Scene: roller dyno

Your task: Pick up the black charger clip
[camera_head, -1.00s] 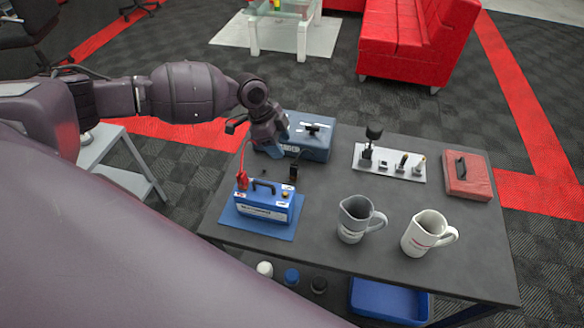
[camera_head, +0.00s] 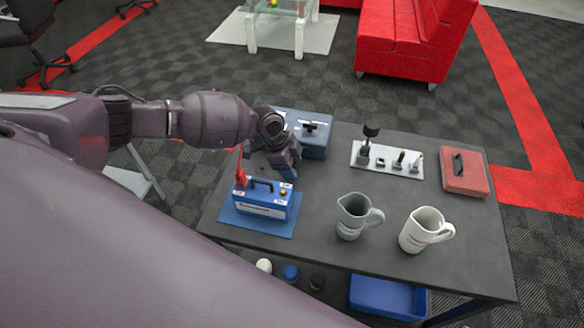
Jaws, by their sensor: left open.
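My left gripper (camera_head: 289,172) is open and points down, just behind the blue battery (camera_head: 262,200). It covers the spot where the black charger clip stood a second ago, so the clip is hidden now. I cannot tell whether the jaws are around it or only in front of it. A red clip (camera_head: 240,177) sits at the left end of the battery's top. The blue charger box (camera_head: 315,138) stands behind the gripper, partly covered by my arm. My right gripper is not in view.
The battery stands on a blue mat (camera_head: 233,217) on the dark table (camera_head: 320,203). A grey jug (camera_head: 353,217) and a white jug (camera_head: 420,232) stand front right. A light tool tray (camera_head: 390,168) and a red case (camera_head: 464,177) lie behind them. The table's middle is clear.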

